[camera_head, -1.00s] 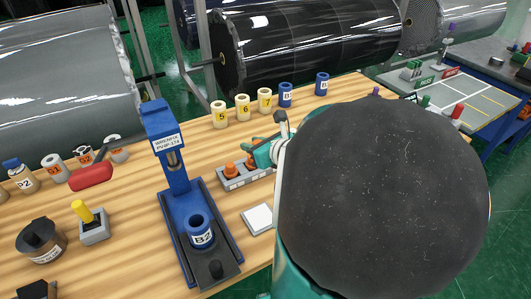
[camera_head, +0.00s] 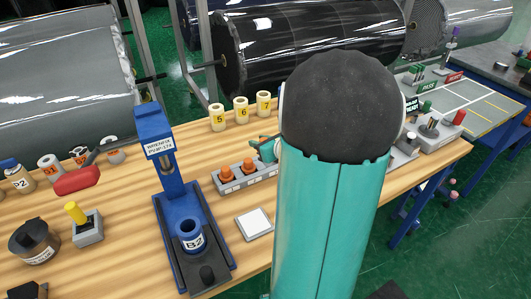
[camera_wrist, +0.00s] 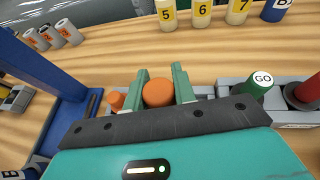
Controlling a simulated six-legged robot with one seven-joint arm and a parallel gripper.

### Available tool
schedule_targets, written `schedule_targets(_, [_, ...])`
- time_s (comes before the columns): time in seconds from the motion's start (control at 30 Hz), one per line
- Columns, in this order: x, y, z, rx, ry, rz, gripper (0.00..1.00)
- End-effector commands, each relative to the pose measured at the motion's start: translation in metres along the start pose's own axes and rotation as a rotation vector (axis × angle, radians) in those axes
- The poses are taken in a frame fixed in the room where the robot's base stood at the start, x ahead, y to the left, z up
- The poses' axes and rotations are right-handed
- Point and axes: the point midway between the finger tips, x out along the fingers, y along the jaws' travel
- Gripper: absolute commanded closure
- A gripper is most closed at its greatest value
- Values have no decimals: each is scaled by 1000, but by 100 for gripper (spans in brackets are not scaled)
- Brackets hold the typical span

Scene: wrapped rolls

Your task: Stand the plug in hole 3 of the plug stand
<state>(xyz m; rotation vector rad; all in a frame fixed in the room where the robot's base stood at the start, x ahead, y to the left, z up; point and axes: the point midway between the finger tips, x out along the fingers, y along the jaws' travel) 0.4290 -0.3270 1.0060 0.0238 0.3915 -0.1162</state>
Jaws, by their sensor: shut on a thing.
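My gripper (camera_wrist: 161,82) is shut on an orange plug (camera_wrist: 158,93), whose round top shows between the two teal fingers in the wrist view. Another orange plug (camera_wrist: 117,101) shows just left of the fingers. In the head view the grey plug stand (camera_head: 232,187) bears two orange plugs, one left (camera_head: 226,173) and one right (camera_head: 248,166). My gripper (camera_head: 268,150) is at the stand's right end, mostly hidden behind my arm. The held plug's lower end and the hole beneath it are hidden, so I cannot tell whether it is seated.
A blue press (camera_head: 168,165) with a B2 roll (camera_head: 190,237) stands left of the stand. A white square pad (camera_head: 254,223) lies in front. Rolls 5, 6 and 7 (camera_head: 241,110) stand behind.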

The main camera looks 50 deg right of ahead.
Motion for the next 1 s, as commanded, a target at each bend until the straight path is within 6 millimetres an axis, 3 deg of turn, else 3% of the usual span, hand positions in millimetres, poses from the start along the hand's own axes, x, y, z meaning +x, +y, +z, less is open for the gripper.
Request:
schedule_targets(0.4, [44, -41, -39, 0, 1, 2, 96])
schedule_targets(0.57, [50, -47, -46, 1, 1, 1, 96])
schedule_targets(0.8, [62, -47, -74, 1, 1, 1, 96])
schedule_targets(1.0, [62, -47, -74, -1, 0, 1, 96])
